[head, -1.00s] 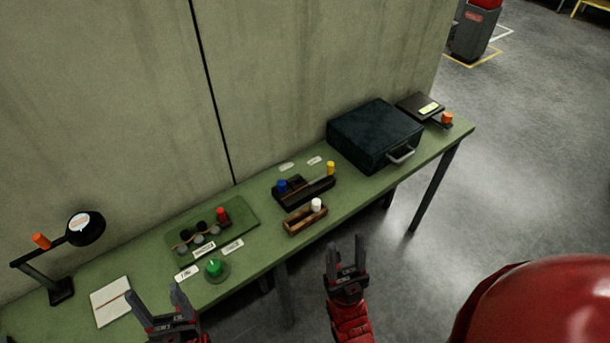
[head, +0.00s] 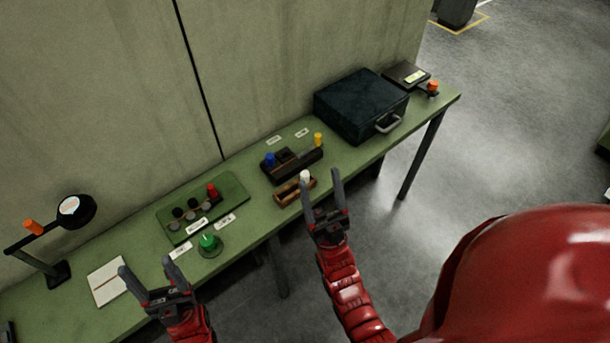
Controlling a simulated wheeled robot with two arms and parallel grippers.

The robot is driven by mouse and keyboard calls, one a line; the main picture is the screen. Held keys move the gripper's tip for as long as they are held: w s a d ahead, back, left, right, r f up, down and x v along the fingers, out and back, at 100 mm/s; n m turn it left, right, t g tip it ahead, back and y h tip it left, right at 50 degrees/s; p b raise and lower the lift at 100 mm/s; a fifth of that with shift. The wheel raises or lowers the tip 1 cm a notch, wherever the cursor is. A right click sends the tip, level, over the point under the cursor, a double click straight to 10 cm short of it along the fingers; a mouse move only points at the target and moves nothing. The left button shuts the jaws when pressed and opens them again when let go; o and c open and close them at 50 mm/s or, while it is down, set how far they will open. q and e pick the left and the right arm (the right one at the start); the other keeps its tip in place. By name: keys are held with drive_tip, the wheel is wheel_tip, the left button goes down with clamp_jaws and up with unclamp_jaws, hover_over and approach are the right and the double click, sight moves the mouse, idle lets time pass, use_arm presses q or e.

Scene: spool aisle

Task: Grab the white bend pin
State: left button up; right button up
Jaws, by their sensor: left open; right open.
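The white pin (head: 305,175) stands upright at the right part of a small brown wooden tray (head: 284,197) on the green bench. My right gripper (head: 322,188) is open, its fingers pointing up the picture, just in front of the tray's right end. Its left finger overlaps the tray in the picture, close below the white pin; I cannot tell whether they touch. Nothing shows between its fingers. My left gripper (head: 146,277) is open and empty at the bench's front edge, right of the white notebook.
On the green bench (head: 236,261) a black block (head: 292,166) with a blue and a yellow pin lies behind the tray. A green board (head: 232,193) with a red pin, a green knob (head: 208,241), a dark case (head: 361,107), a lamp (head: 76,210) and a notebook (head: 105,281) also lie there.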

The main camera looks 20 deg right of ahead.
drive_tip(key=w+f+m+g+h+p, duration=0.25)
drive_tip(key=w+g, duration=0.35)
drive_tip(key=w, duration=0.8)
drive_tip(key=w+f+m+g+h+p, duration=0.25)
drive_tip(key=w+g+p, duration=0.2)
drive_tip(key=w, duration=0.95)
drive_tip(key=m+g+h+p, duration=0.2)
drive_tip(key=m+g+p, duration=0.8)
drive_tip(key=g, duration=1.1)
hover_over(305, 173)
drive_tip(key=s, duration=0.1)
drive_tip(key=f+b, duration=0.4)
drive_tip(key=f, duration=0.2)
drive_tip(key=f+b, duration=0.5)
drive_tip(key=f, duration=0.1)
drive_tip(key=shift+w+a+f, duration=0.1)
drive_tip(key=shift+w+f, duration=0.1)
drive_tip(key=shift+f, duration=0.1)
drive_tip(key=shift+w+f+p, duration=0.2)
drive_tip(key=shift+f+p, duration=1.2)
drive_tip(key=shift+f, duration=1.1)
